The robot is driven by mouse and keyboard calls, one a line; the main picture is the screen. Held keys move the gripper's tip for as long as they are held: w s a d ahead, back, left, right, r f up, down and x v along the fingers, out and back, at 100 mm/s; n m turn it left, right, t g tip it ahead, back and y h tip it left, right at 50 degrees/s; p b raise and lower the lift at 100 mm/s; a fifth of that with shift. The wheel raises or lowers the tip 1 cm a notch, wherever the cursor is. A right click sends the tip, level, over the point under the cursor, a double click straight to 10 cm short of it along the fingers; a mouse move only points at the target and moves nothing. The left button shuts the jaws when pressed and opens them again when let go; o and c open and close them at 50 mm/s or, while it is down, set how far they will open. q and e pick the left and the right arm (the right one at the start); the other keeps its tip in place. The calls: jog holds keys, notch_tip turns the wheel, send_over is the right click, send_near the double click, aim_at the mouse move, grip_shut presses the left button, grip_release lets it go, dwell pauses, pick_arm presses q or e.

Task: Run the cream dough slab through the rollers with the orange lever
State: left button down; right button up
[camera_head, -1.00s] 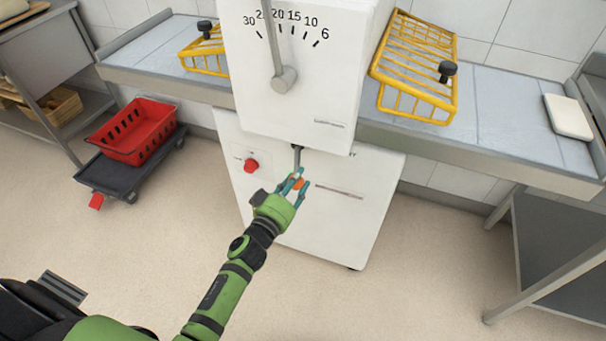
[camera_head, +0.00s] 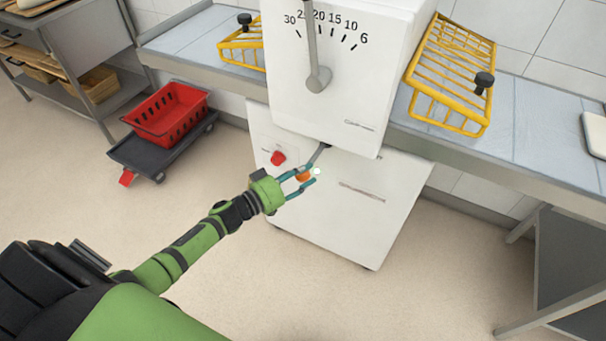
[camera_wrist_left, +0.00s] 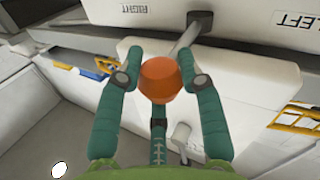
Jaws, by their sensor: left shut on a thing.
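The cream dough slab (camera_head: 594,134) lies flat on the belt at the right, partly cut off by the picture edge. The orange lever knob (camera_head: 303,177) hangs below the white roller head; its grey rod slants down to the left. My left gripper (camera_head: 311,177) is shut on this knob. In the left wrist view its teal fingers (camera_wrist_left: 160,82) stand on both sides of the orange knob (camera_wrist_left: 160,78), and the rod (camera_wrist_left: 184,38) runs up to the machine's underside, between labels reading RIGHT and LEFT. My right gripper is not in view.
The white sheeter (camera_head: 340,70) has a scale and a grey handle (camera_head: 318,79). Yellow wire guards stand left (camera_head: 240,48) and right (camera_head: 450,80) of the head over the belts. A red crate (camera_head: 170,114) sits on a dark dolly (camera_head: 165,150). Floor in front is open.

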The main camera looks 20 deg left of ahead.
pick_arm(q)
jog(key=shift+w+r, duration=0.25)
jog(key=shift+r, duration=0.4)
jog(key=c, duration=1)
grip_release()
jog(key=shift+o, duration=1)
jog(key=shift+d, duration=0.1)
jog(key=shift+f, duration=0.2)
jog(key=shift+s, duration=0.1)
jog(key=shift+s+f, duration=0.15)
jog(key=shift+s, duration=0.05)
jog(key=v, duration=1.1)
jog(key=shift+s, duration=0.2)
